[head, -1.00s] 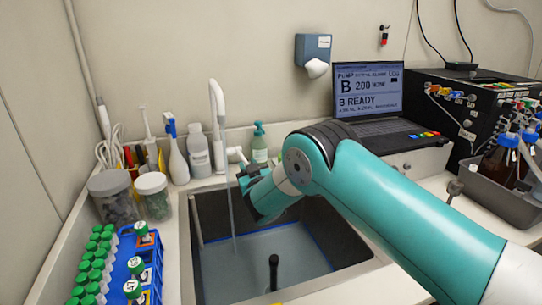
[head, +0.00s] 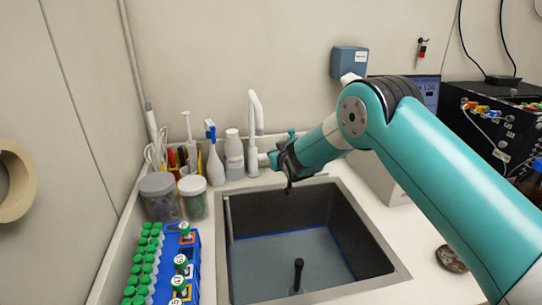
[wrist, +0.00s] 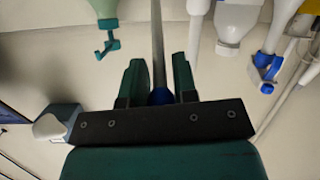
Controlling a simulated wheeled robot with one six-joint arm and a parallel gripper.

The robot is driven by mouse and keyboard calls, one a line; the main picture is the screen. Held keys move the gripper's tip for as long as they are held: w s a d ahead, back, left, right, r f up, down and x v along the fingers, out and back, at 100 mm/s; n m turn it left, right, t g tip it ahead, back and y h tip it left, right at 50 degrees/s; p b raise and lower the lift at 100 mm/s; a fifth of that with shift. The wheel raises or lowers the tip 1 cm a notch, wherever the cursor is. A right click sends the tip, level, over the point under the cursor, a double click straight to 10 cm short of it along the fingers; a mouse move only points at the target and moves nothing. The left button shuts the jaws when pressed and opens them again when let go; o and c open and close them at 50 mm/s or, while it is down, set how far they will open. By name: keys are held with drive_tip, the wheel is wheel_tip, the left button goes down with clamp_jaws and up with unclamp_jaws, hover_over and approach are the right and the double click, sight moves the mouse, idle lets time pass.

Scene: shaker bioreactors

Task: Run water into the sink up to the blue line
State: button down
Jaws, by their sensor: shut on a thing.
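The sink (head: 395,272) holds grey-blue water (head: 262,268). The water's edge lies at or very near the blue line (head: 343,252) along the walls; I cannot tell any small gap. The white tap (head: 256,115) stands behind the sink, with no stream visible under its spout. My gripper (head: 274,161) is at the tap's white side handle (head: 262,160), above the sink's back edge. In the wrist view my gripper (wrist: 158,82) is shut on the handle, its blue part (wrist: 160,97) showing between the fingers. A black upright pipe (head: 298,272) stands in the water.
Bottles (head: 234,155) and a brush (head: 213,160) stand left of the tap. Two lidded jars (head: 160,198) and a blue rack (head: 190,245) of green-capped tubes sit left of the sink. A soap bottle (wrist: 103,10) is close by. A round dark object (head: 451,258) lies on the right counter.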

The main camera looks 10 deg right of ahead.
drive_tip(key=shift+w+r, duration=0.1)
drive_tip(key=shift+r, duration=0.15)
drive_tip(key=c, duration=1.1)
unclamp_jaws()
drive_tip(key=shift+c, duration=0.2)
drive_tip(key=shift+f, duration=0.1)
drive_tip(key=shift+s, duration=0.5)
drive_tip(key=b+v, duration=0.5)
drive_tip(key=v, duration=1.1)
drive_tip(key=shift+s+b, duration=0.25)
drive_tip(key=shift+b, duration=0.1)
